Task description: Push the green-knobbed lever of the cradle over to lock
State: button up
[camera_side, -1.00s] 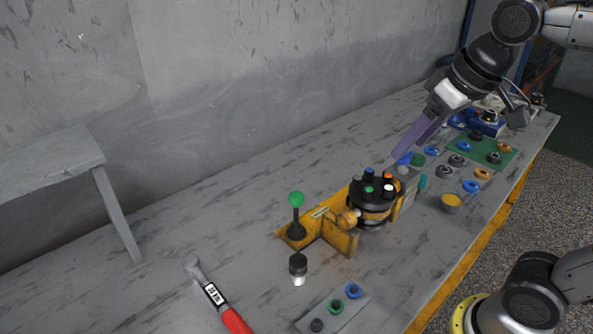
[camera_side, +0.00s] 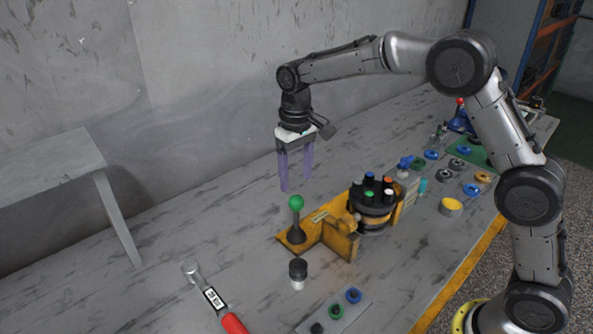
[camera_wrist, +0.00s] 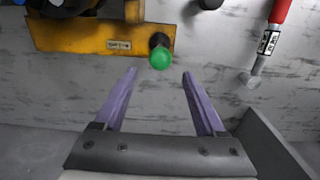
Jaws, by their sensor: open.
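The yellow cradle (camera_side: 339,240) sits on the grey bench and holds a black motor (camera_side: 371,200) with coloured caps. The lever's green knob (camera_side: 296,202) tops a dark stem at the cradle's left end, and the stem stands about upright. In the wrist view the green knob (camera_wrist: 160,58) shows beyond my fingertips, roughly centred between them, at the end of the yellow cradle (camera_wrist: 85,38). My gripper (camera_side: 296,188) is open and empty, pointing down, above and behind the knob, with purple fingers apart. It also shows in the wrist view (camera_wrist: 159,72). Nothing touches the lever.
A red-handled torque wrench (camera_side: 215,297) lies at the front left. A small black-topped cylinder (camera_side: 298,272) stands before the cradle. Several rings and a green mat (camera_side: 470,150) are at the right.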

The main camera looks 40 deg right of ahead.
aim_at(296, 196)
jog(key=shift+f, duration=4.3)
jog(key=shift+c, duration=0.3)
jog(key=c, duration=0.8)
jog(key=shift+a, duration=0.1)
